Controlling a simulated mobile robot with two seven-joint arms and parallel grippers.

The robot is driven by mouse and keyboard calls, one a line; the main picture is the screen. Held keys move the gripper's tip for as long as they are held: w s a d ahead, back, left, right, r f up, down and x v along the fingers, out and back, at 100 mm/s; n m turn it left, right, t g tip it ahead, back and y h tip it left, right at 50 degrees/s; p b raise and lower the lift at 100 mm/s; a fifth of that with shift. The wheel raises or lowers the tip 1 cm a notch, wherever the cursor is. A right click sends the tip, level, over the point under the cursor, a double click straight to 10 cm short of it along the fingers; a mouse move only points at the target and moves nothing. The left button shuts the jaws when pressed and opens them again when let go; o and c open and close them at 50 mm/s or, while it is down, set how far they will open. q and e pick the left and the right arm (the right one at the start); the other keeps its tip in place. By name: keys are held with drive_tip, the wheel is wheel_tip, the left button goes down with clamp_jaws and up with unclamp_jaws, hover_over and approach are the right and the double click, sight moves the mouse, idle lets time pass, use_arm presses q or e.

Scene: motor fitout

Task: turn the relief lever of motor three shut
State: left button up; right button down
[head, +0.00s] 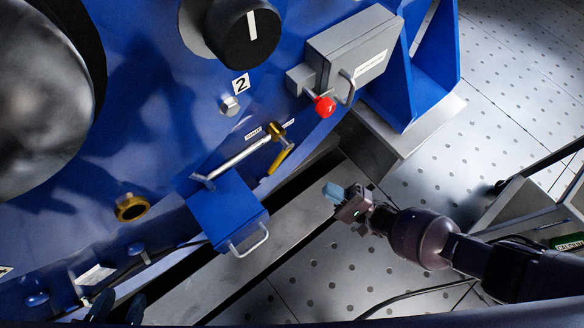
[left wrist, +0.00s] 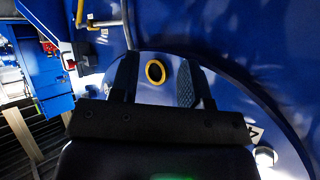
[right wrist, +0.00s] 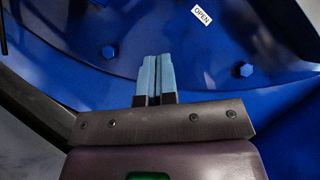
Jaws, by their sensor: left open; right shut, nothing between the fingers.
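A brass relief valve (head: 276,129) with a yellow lever (head: 281,158) sits on the blue motor housing (head: 170,110), between two small labels. The lever slants down-left from the valve. The plate above reads 2; I see no 3. A yellow lever also shows at the upper left of the left wrist view (left wrist: 80,13). My right gripper (head: 332,192) is shut and empty, right of and below the lever, apart from it. Its blue fingers show in the right wrist view (right wrist: 156,75). My left gripper (left wrist: 156,80) is open and empty, facing a brass ring (left wrist: 155,72); dark fingertips show at the head view's lower left.
A blue box (head: 228,212) with a metal handle juts out below the valve. A grey box (head: 355,50) with a red knob (head: 325,107) is upper right. The perforated floor (head: 340,250) is mostly clear beside my right arm.

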use_arm(q)
drive_tip(key=shift+w+d+r+g+p, duration=0.15)
drive_tip(key=shift+g+p, duration=0.25)
drive_tip(key=shift+p, duration=0.45)
use_arm(e)
drive_tip(key=s+r+x, duration=0.1)
drive_tip(key=s+x, duration=0.1)
drive_tip(key=x, duration=1.1)
drive_tip(key=shift+s+a+r, duration=0.2)
drive_tip(key=shift+r, duration=0.1)
drive_tip(key=shift+s, duration=0.1)
